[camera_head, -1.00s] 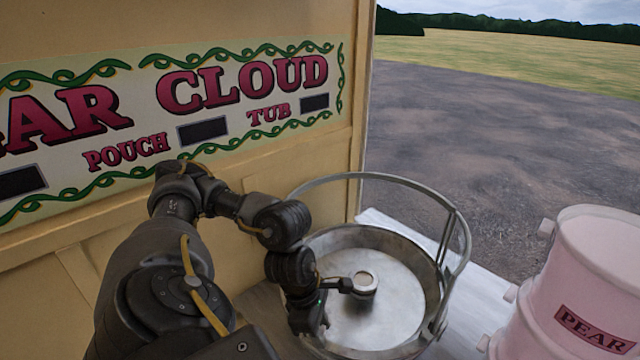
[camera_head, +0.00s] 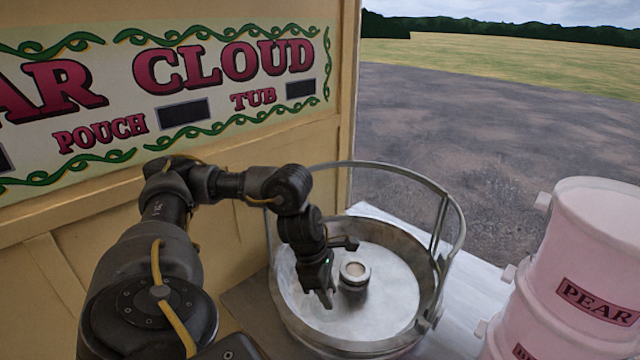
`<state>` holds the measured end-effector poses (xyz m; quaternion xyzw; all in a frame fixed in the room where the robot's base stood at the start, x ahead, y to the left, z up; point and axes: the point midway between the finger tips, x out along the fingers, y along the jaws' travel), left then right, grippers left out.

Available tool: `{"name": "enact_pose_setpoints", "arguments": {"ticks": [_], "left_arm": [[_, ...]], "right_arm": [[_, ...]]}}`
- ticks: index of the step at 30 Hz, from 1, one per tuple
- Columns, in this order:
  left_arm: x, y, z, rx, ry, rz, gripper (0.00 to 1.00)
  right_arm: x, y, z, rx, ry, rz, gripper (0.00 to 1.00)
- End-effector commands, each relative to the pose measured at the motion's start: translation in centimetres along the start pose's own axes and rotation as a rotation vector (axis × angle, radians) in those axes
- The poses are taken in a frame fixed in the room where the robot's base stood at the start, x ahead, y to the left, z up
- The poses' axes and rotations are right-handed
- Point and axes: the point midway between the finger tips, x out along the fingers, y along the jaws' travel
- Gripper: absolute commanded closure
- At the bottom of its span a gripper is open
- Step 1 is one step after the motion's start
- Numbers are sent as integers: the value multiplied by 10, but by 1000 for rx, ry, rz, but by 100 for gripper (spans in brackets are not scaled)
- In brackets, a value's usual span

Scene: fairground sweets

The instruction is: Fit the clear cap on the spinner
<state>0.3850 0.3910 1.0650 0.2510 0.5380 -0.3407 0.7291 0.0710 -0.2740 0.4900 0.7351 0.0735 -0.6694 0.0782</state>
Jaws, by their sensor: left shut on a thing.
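The spinner (camera_head: 353,284) stands upright in the middle of the round metal bowl (camera_head: 408,338). It is a short metal cylinder with a pale round top. My left gripper (camera_head: 339,271) is over the bowl, just left of the spinner, with one finger on its far side and one on its near side in the picture. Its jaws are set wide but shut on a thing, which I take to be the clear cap. I cannot make out the cap's outline, nor whether it touches the spinner. My right gripper is not in view.
A raised metal hoop (camera_head: 402,183) arches over the bowl's far side. Pink tubs (camera_head: 592,262) labelled PEAR are stacked at the right. A painted sign panel (camera_head: 225,75) stands behind on the left. A pale counter strip (camera_head: 470,285) lies bare between bowl and tubs.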

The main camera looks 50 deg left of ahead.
Motion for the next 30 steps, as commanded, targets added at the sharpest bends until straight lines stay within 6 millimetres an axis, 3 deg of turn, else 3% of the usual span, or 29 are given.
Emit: {"name": "enact_pose_setpoints", "arguments": {"ticks": [30], "left_arm": [[26, 137, 28, -2, -1, 2, 91]], "right_arm": [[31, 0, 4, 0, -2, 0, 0]]}}
